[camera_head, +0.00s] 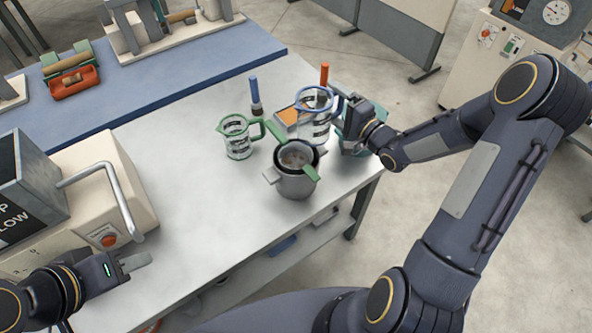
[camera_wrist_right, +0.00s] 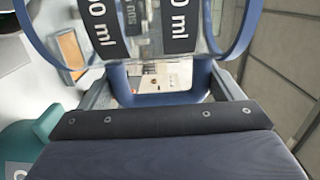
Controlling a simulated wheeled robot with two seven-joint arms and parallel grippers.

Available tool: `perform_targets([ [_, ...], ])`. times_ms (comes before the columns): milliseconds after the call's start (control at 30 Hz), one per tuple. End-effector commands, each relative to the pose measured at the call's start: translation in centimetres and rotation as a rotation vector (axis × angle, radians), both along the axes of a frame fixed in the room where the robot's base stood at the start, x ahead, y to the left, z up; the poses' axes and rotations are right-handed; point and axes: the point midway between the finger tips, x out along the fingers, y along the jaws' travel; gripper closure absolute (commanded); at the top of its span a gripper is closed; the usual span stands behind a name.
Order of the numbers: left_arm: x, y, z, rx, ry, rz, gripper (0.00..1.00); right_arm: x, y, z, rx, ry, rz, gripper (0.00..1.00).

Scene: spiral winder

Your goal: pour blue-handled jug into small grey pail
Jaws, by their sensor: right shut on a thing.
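The clear jug with blue rim and blue handle (camera_head: 314,131) is held by my right gripper (camera_head: 345,111), just behind and to the right of the pail; it looks roughly upright. In the right wrist view the gripper (camera_wrist_right: 160,95) is shut on the blue handle (camera_wrist_right: 165,99), and printed "ml" labels show on the jug (camera_wrist_right: 180,25). Whether the jug holds anything is unclear. The small grey pail (camera_head: 293,189) stands on the table with a dark-rimmed insert with green handles (camera_head: 279,138) across its top. My left gripper (camera_head: 136,262) is at lower left, away from both; its finger gap is unclear.
A green-handled jug (camera_head: 238,145) stands left of the pail. A blue-topped tool (camera_head: 255,96), a red-topped tool (camera_head: 323,76) and an orange-topped box (camera_head: 287,116) stand behind. A teal object (camera_head: 350,145) is beneath my right gripper. The white table's left middle is clear.

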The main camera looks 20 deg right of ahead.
Motion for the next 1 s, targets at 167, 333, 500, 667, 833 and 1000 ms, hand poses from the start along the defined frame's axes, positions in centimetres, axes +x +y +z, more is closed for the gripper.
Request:
perform_targets([
  [167, 0.0, 0.0, 1.0, 0.000, 0.000, 0.000, 0.64, 0.0, 0.0, 1.4, -0.001, -0.003, 0.000, 0.62],
  [333, 0.0, 0.0, 2.4, 0.000, 0.000, 0.000, 0.64, 0.0, 0.0, 3.2, -0.001, -0.004, 0.000, 0.62],
  [500, 0.0, 0.0, 3.7, 0.000, 0.000, 0.000, 0.64, 0.0, 0.0, 4.9, -0.001, -0.002, 0.000, 0.62],
  [667, 0.0, 0.0, 4.6, 0.000, 0.000, 0.000, 0.64, 0.0, 0.0, 6.1, -0.002, -0.002, 0.000, 0.62],
  [833, 0.0, 0.0, 4.4, 0.000, 0.000, 0.000, 0.64, 0.0, 0.0, 6.0, -0.001, -0.002, 0.001, 0.62],
  [1000, 0.0, 0.0, 4.4, 0.000, 0.000, 0.000, 0.64, 0.0, 0.0, 6.0, -0.001, -0.002, 0.001, 0.62],
])
